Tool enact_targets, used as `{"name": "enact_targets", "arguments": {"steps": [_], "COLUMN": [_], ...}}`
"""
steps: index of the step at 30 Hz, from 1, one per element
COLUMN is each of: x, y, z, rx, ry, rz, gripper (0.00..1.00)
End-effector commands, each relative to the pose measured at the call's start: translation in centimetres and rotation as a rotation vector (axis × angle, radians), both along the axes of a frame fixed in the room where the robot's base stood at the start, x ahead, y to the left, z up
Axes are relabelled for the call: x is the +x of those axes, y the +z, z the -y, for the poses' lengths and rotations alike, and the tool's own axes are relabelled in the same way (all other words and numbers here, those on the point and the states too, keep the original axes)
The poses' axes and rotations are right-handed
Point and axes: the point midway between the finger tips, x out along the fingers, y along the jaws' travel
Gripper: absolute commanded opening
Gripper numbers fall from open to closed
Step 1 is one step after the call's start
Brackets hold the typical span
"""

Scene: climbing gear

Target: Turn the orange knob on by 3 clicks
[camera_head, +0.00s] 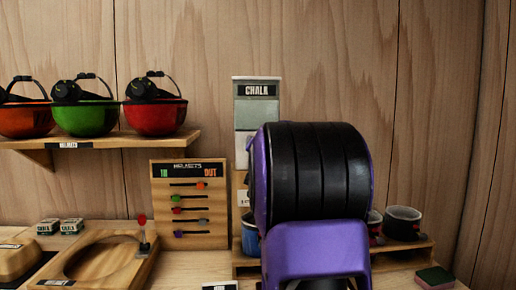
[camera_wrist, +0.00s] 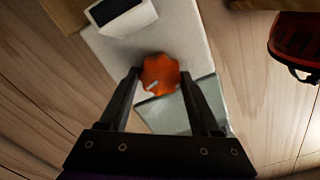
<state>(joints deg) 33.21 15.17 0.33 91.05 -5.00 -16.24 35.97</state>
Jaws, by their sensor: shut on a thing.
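The orange knob (camera_wrist: 160,70) is a lobed dial with a short pale mark, which points to the lower left in the wrist view. It sits on the pale front of the chalk dispenser (camera_wrist: 185,35). My gripper (camera_wrist: 160,76) has one black finger on each side of the knob and is shut on it. In the head view the chalk dispenser (camera_head: 257,117) stands against the wood wall, with its "CHALK" label at the top. There my purple and black arm covers the gripper, the knob and part of the dispenser.
A shelf (camera_head: 100,140) at left holds orange, green and red helmets (camera_head: 155,117). Below stands a slider board (camera_head: 190,205). A wooden piece with a round opening (camera_head: 140,262) lies on the counter. Dark cups (camera_head: 403,222) and a green-topped sponge (camera_head: 435,277) are at right.

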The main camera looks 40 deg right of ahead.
Motion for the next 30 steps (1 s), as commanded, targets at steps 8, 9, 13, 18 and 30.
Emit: {"name": "enact_targets", "arguments": {"steps": [8,9,13,18,30], "x": [-0.03,-0.05,-0.06,-0.02,-0.02], "y": [0.06,0.07,0.10,0.13,0.15], "z": [0.05,0.09,0.09,0.04,0.03], "rx": [0.135,0.148,0.180,0.200,0.203], "ry": [0.000,-0.001,0.000,0.000,0.001], "rz": [0.087,0.095,0.116,0.127,0.129], "gripper": [0.09,0.09,0.09,0.09,0.09]}}
